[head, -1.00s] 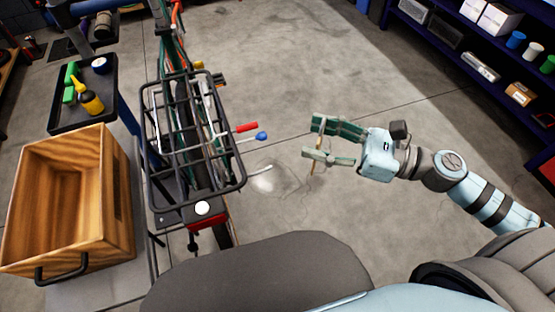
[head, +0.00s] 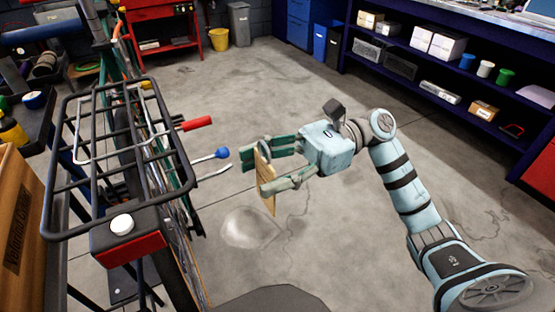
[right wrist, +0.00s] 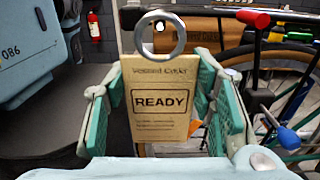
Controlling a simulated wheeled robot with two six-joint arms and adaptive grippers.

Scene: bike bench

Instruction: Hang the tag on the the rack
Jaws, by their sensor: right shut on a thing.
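The tag (head: 267,196) is a tan card with a metal ring (head: 264,151) at its top. In the right wrist view the tag (right wrist: 158,118) reads "READY" and its ring (right wrist: 160,38) stands above it. My right gripper (head: 256,178) is shut on the tag, holding it upright in the air. The black wire rack (head: 75,100) sits over the bike's wheel at left. Rods with a red end (head: 197,123) and a blue end (head: 221,154), and a bare rod (head: 214,173), stick out beside it towards the tag. The ring is apart from them. My left gripper is out of view.
A wooden crate (head: 22,235) stands at the lower left, with a dark tray (head: 40,105) behind it. A blue shelf unit (head: 400,88) with boxes and cups lines the back right.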

